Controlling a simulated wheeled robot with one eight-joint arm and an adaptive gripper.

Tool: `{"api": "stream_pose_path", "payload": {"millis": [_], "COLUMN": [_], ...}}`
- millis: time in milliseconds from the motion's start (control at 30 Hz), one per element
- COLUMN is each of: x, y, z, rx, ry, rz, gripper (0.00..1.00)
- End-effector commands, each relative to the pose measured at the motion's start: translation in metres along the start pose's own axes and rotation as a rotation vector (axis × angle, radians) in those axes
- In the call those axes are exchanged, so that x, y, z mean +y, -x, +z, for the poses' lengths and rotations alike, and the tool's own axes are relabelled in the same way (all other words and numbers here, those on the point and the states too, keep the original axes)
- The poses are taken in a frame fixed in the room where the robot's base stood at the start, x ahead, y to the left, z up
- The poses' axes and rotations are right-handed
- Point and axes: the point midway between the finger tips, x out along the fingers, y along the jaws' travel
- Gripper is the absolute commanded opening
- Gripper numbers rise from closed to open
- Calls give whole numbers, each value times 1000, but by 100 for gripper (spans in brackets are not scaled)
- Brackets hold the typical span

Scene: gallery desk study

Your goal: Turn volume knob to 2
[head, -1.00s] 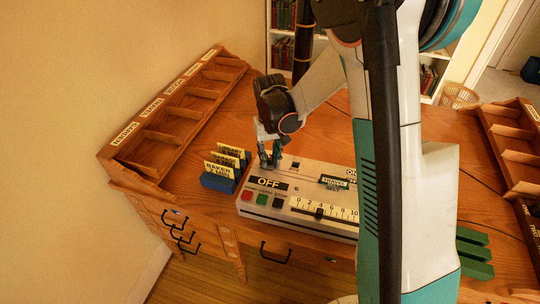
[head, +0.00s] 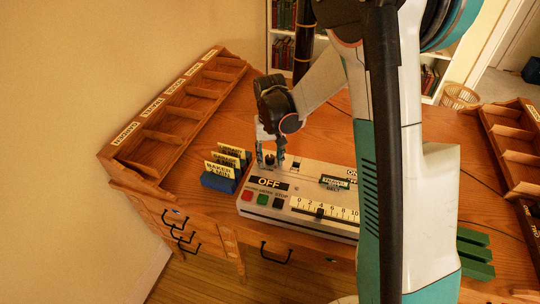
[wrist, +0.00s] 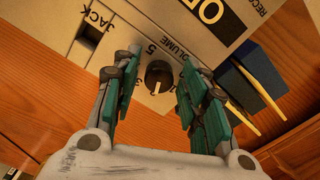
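The volume knob (wrist: 158,76) is a small dark round knob on the pale top of the device (head: 316,178). In the wrist view a light mark on it points towards the bottom of the picture. A "5" and the word VOLUME are printed beside it; other scale figures are hard to read. My gripper (wrist: 162,60) is open, with one green-padded finger on each side of the knob and gaps between. In the head view my gripper (head: 270,154) stands over the device's back left corner.
Blue holders with yellow labelled cards (head: 222,176) stand close to the device's left side. The device also has an OFF panel, coloured buttons and a slider (head: 319,214). A wooden compartment rack (head: 165,120) lies along the left edge of the desk.

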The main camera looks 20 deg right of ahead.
Motion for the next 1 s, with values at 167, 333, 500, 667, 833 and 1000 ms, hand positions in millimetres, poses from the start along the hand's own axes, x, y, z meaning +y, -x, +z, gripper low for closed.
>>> {"api": "stream_pose_path", "payload": {"millis": [167,333,500,667,833,1000], "x": [0,0,0,0,0,0], "y": [0,2,19,51,85,109], "z": [0,0,0,0,0,0], "rx": [1,1,1,1,1,0], "ry": [0,0,0,0,0,0], "rz": [0,0,0,0,0,0], "gripper": [45,45,45,45,45,45]}}
